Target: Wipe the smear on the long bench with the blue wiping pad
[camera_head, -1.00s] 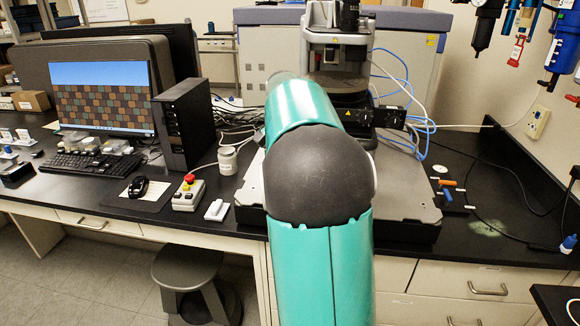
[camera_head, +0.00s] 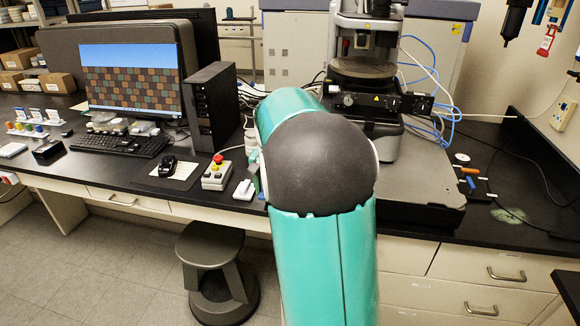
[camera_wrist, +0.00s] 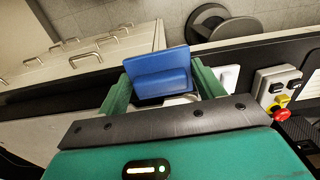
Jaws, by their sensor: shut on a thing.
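The blue wiping pad (camera_wrist: 160,75) is between the two green fingers of my gripper (camera_wrist: 162,88) in the wrist view; my gripper is shut on it. In the wrist view the pad shows over the bench's front edge and drawer side. In the head view my arm hides most of my gripper and the pad. The smear (camera_head: 508,215) is a pale greenish patch on the long bench (camera_head: 480,236), at the right near the front edge. My gripper is well to the left of the smear.
The profiler (camera_head: 365,70) stands on a grey slab (camera_head: 425,190) left of the smear. Small tools (camera_head: 468,180) lie behind the smear. A control box (camera_head: 216,175) with a red button, a mouse (camera_head: 168,166) and a keyboard (camera_head: 120,145) are on the left. A stool (camera_head: 216,262) stands below.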

